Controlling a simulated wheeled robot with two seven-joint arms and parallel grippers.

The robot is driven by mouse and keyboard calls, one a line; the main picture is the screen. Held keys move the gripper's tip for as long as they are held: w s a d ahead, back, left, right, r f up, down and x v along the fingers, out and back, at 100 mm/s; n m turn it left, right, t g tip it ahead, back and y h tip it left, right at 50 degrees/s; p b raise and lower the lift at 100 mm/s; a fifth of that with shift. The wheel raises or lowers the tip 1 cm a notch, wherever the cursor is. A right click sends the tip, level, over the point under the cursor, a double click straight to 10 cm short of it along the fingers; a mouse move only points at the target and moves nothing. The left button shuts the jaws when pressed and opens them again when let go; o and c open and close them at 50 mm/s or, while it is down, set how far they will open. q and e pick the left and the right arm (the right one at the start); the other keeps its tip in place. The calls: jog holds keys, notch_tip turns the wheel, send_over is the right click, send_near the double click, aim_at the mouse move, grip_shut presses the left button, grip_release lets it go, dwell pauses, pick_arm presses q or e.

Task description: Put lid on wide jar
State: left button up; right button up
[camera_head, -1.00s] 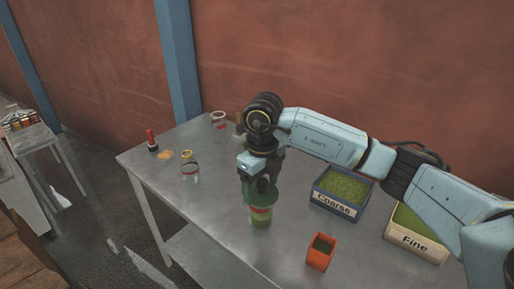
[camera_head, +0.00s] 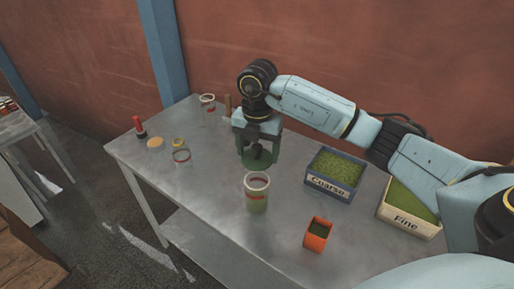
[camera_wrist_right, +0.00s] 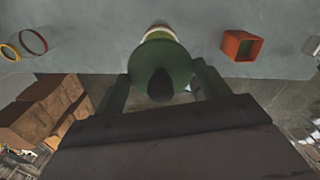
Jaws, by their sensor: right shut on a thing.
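In the right wrist view, the green piece (camera_wrist_right: 160,62) lies between the fingers with a dark centre and partly hides the jar (camera_wrist_right: 158,30). A flat tan disc (camera_head: 156,143), possibly a lid, lies at the table's left. I cannot tell for sure which jar is the wide one. My left gripper is out of view.
An empty glass jar (camera_head: 182,158) with a yellow-rimmed piece (camera_head: 178,142) and a red-topped item (camera_head: 140,128) stand at left. Another jar (camera_head: 208,103) stands at the back. The Coarse bin (camera_head: 331,189), Fine bin (camera_head: 408,220) and orange container (camera_head: 317,235) are at right. The front left is bare.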

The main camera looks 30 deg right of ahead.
jog(key=shift+f+b, duration=1.95)
jog(key=shift+f, duration=1.45)
jog(key=shift+f+b, duration=0.4)
jog(key=shift+f, duration=0.1)
jog(key=o, duration=1)
jog(key=shift+o, duration=0.2)
notch_tip(320, 180, up, 12)
jog(key=shift+b, duration=0.4)
jog(key=shift+r, duration=0.7)
